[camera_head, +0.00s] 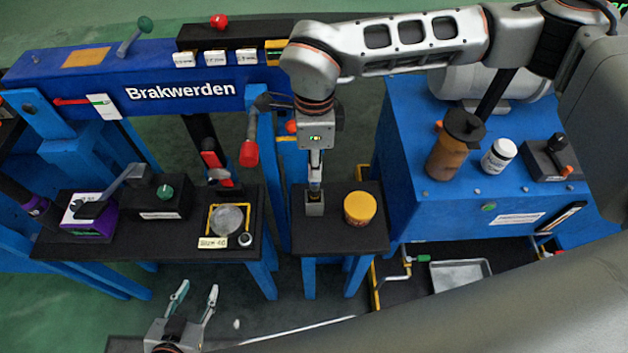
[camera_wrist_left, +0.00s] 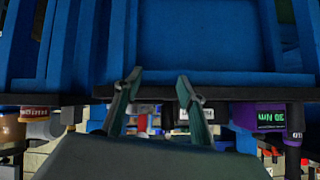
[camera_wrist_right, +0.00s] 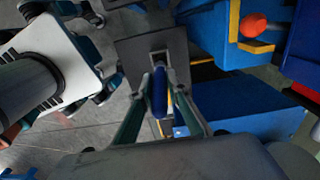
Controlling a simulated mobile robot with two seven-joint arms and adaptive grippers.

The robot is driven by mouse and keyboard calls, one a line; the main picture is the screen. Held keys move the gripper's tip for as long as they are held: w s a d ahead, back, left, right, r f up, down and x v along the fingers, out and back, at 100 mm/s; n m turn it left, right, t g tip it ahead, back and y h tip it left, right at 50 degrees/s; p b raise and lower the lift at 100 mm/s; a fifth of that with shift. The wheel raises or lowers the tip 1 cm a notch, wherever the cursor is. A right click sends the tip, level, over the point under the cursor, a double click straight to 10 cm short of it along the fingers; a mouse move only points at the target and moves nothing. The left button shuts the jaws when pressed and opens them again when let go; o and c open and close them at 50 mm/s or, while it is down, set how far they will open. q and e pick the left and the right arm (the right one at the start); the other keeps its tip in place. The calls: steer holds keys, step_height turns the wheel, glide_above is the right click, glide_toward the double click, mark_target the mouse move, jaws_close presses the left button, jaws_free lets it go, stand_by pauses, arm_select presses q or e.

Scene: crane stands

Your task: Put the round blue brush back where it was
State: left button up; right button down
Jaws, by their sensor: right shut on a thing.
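My right gripper (camera_head: 315,182) points down over the small black table between the two blue stands. In the right wrist view its fingers (camera_wrist_right: 160,95) are shut on the round blue brush (camera_wrist_right: 159,92). In the head view the gripper hides most of the brush. A small grey square holder (camera_head: 314,208) stands on the table directly under the gripper. Whether the brush's lower end is inside the holder or just above it, I cannot tell. My left gripper (camera_head: 195,292) is open and empty, low in front of the left table; its spread fingers show in the left wrist view (camera_wrist_left: 158,85).
A yellow-lidded jar (camera_head: 360,208) stands close right of the holder. The left black table (camera_head: 130,240) carries a purple device, a black box with a green knob and a round dish. A brown bottle (camera_head: 452,150) and white jar (camera_head: 499,155) stand on the blue cabinet (camera_head: 400,110).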

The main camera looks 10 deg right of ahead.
step_height(320, 180, down, 6)
steer(key=shift+f+b, duration=0.15)
steer(key=shift+b, duration=0.3)
steer(key=c, duration=2)
jaws_free()
steer(key=shift+f, duration=0.1)
steer(key=shift+o, duration=0.2)
step_height(320, 180, up, 12)
steer(key=shift+r+p, duration=0.2)
steer(key=shift+p, duration=0.65)
